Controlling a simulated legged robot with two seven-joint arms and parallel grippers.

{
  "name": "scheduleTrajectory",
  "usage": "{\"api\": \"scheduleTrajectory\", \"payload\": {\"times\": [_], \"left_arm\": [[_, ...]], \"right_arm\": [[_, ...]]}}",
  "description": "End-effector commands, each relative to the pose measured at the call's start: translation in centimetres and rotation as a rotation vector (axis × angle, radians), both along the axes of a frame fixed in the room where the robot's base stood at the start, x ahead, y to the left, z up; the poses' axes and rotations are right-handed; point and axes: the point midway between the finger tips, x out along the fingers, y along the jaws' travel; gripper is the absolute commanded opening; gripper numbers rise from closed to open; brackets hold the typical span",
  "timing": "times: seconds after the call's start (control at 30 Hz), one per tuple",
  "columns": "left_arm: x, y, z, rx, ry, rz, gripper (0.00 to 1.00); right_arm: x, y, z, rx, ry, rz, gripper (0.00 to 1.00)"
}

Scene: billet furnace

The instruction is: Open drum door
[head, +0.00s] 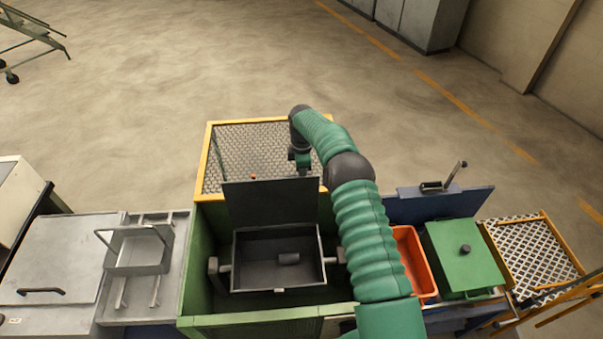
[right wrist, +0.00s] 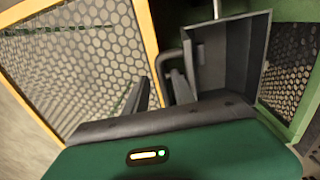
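The drum (head: 236,262) is a dark open-topped box between supports inside a green housing (head: 198,250). A small dark cylinder (head: 289,258) lies in it. A dark flat panel, seemingly the drum door (head: 270,203), stands raised at its far side. My right gripper (head: 303,170) is at the panel's upper right corner, with its tips hard to make out in the head view. In the right wrist view its two fingers (right wrist: 162,92) stand apart, close to a thin bent handle (right wrist: 159,64) beside a grey panel (right wrist: 212,65). Contact cannot be told. My left gripper is not in view.
A yellow-framed mesh guard (head: 203,160) stands behind the housing. An orange bin (head: 413,262) and a green lidded box (head: 463,258) are at the right. A grey bench with a metal tray (head: 137,250) is at the left.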

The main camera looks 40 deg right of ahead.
Motion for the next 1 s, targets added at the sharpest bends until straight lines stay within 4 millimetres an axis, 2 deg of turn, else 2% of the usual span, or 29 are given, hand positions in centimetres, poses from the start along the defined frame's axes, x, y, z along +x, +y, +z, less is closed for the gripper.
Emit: {"api": "scheduleTrajectory", "payload": {"times": [0.17,0.27,0.53,0.7,0.83,1.0], "left_arm": [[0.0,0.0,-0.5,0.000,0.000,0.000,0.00],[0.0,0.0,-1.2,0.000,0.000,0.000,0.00],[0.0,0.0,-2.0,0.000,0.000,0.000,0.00],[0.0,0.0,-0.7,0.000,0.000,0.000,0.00],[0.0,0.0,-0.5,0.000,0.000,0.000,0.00],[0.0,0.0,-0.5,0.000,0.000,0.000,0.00]], "right_arm": [[0.1,-0.1,1.3,-0.003,-0.004,0.000,0.33],[0.0,-0.1,3.4,-0.004,-0.005,0.000,0.33],[-0.1,0.2,11.5,-0.002,-0.003,0.000,0.33],[-0.3,0.2,15.5,0.001,0.001,0.000,0.33],[-0.3,0.2,16.5,0.002,0.003,0.000,0.33],[-0.4,0.2,16.5,0.002,0.003,0.001,0.33]]}}
